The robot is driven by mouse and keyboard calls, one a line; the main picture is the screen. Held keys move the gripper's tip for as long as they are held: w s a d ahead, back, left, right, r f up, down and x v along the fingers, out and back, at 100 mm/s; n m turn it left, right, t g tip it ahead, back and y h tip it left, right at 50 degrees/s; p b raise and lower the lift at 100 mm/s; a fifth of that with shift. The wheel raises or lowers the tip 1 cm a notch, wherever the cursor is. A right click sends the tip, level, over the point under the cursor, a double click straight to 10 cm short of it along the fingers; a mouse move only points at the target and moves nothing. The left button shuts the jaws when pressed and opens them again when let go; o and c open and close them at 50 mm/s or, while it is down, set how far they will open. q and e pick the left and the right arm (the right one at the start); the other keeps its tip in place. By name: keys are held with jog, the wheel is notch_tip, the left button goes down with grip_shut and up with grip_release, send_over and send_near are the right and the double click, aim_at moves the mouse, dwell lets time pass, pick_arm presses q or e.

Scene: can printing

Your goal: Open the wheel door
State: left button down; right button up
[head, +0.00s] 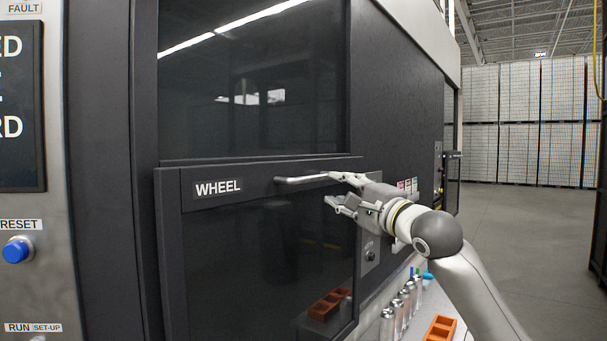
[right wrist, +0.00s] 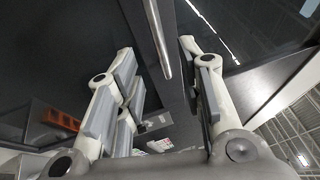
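The wheel door (head: 250,260) is a dark panel with a grey frame and a white "WHEEL" label (head: 218,188). It looks shut below a dark window. Its metal bar handle (head: 300,180) runs across the upper part of the door. My right gripper (head: 336,189) is at the right end of the handle, with its fingers apart, one above and one below. In the right wrist view the handle (right wrist: 158,40) lies between the two open fingers, with a gap on each side. Contact cannot be made out. My left gripper is not in view.
A control panel with a blue reset button (head: 16,250) is at the left. Several metal cans (head: 398,307) and an orange tray (head: 440,328) stand on a surface below right. Open floor (head: 520,225) lies to the right, with stacked pallets (head: 520,120) behind.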

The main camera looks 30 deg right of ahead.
aim_at(320, 179)
jog(key=w+p, duration=0.2)
jog(key=w, duration=0.1)
jog(key=w+r+p, duration=0.1)
jog(key=w+p, duration=0.1)
jog(key=w, duration=0.1)
jog(key=w+p, duration=0.1)
jog(key=w, duration=0.1)
jog(key=shift+w+r+p, duration=0.4)
jog(key=shift+w+p, duration=0.3)
jog(key=shift+w, duration=0.25)
grip_shut()
jog(key=shift+f, duration=0.1)
